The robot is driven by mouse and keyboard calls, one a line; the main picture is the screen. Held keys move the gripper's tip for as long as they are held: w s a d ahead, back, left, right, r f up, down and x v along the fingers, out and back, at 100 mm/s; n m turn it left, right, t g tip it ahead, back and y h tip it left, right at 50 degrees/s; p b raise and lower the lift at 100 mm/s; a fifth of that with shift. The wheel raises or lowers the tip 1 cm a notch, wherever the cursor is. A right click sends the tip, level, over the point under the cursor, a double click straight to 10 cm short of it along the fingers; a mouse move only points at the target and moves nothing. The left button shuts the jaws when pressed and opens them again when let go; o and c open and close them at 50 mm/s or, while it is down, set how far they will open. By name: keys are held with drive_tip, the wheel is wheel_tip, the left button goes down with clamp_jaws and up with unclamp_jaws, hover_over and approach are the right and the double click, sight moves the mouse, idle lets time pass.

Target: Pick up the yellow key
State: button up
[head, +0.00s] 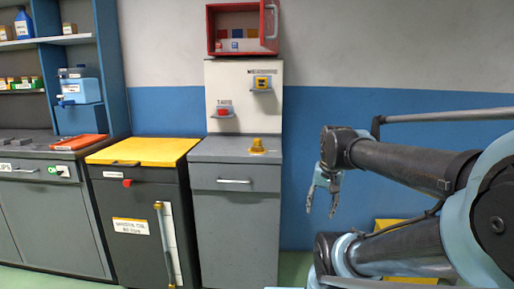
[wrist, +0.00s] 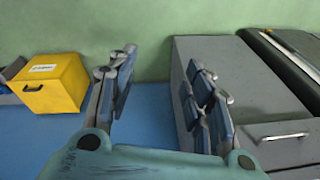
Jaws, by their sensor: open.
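A small yellow object (head: 257,145) sits on top of the grey cabinet in the head view. It may be the yellow key, but its shape is too small to tell. Another yellow item (head: 262,83) is on a small shelf of the white wall panel (head: 243,100). My gripper (head: 321,205) hangs with its fingers pointing down, right of the grey cabinet (head: 235,210) and apart from both yellow items. Its two fingers stand apart with nothing between them in the wrist view (wrist: 160,75). Neither small yellow item shows in the wrist view.
An open red wall box (head: 212,28) hangs above the panel. A black bin with a yellow lid (head: 150,150) and a workbench (head: 45,215) stand left of the cabinet. A yellow box (wrist: 55,85) lies low near the wall. The wall right of the cabinet is bare.

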drive_tip(key=w+a+r+m+y, duration=0.1)
drive_tip(key=w+a+r+m, duration=0.3)
drive_tip(key=w+r, duration=0.45)
drive_tip(key=w+a+r+m+y, duration=0.1)
drive_tip(key=w+a+r+m, duration=0.2)
drive_tip(key=w+r+m, duration=0.45)
drive_tip(key=m+y, duration=0.1)
drive_tip(key=m, duration=0.8)
approach(257, 144)
drive_tip(key=x, duration=0.2)
drive_tip(key=w+x, duration=0.1)
drive_tip(key=x, duration=0.4)
drive_tip(key=shift+w+d, duration=0.1)
drive_tip(key=shift+w, duration=0.3)
drive_tip(key=c, duration=1.1)
